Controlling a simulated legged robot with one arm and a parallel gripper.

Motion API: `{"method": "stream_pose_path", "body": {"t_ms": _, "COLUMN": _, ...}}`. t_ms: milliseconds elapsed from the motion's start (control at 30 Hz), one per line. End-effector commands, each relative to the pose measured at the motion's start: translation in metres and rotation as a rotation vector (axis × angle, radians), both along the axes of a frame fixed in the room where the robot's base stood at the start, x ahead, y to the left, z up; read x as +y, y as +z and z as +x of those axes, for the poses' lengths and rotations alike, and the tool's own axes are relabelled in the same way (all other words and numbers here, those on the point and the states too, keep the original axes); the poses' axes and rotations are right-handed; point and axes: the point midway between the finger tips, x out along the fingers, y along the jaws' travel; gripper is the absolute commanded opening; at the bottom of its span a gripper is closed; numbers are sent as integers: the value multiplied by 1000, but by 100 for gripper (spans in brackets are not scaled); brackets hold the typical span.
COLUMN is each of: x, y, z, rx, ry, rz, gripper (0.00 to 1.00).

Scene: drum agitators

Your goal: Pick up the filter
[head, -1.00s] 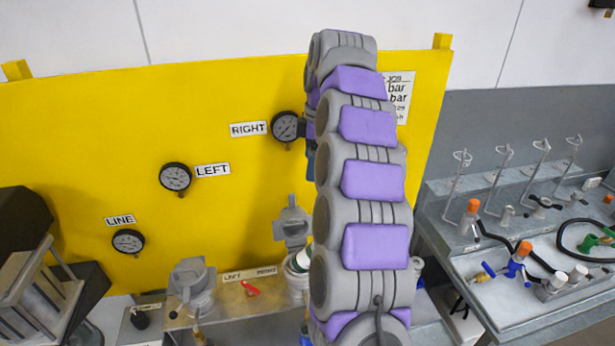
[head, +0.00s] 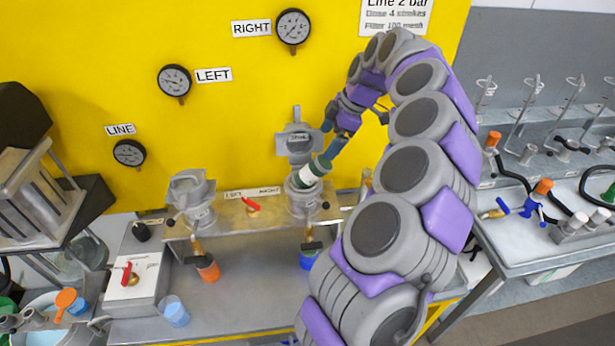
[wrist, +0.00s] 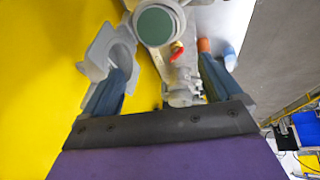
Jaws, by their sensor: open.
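The filter, a white cylinder with a dark green end (head: 311,175), stands tilted in the mouth of the right grey housing (head: 303,201), whose lid (head: 298,140) is raised behind it. My gripper (head: 332,153) is close above and right of the filter in the head view. In the wrist view my gripper (wrist: 163,60) has its two blue fingers wide apart, with nothing held. I cannot tell whether a finger touches the filter.
The left housing (head: 190,198) stands to the left on the same bench, with a red-handled valve (head: 252,204) between. The yellow panel (head: 90,60) rises close behind. Orange (head: 207,268) and blue cups stand below. A sink bench (head: 548,215) is at right.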

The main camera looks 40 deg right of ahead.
Motion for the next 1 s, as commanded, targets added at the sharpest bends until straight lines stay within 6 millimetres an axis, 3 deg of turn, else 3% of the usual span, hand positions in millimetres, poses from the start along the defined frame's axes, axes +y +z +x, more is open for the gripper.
{"method": "stream_pose_path", "body": {"t_ms": 100, "x": 4, "y": -26, "z": 8, "rx": 5, "ry": 2, "rz": 3, "gripper": 92}}
{"method": "stream_pose_path", "body": {"t_ms": 400, "x": 15, "y": -74, "z": 25, "rx": 2, "ry": 1, "rz": 4, "gripper": 92}}
{"method": "stream_pose_path", "body": {"t_ms": 733, "x": 21, "y": -90, "z": 32, "rx": 0, "ry": -1, "rz": 0, "gripper": 92}}
{"method": "stream_pose_path", "body": {"t_ms": 1000, "x": 25, "y": -127, "z": 43, "rx": 2, "ry": -1, "rz": 2, "gripper": 92}}
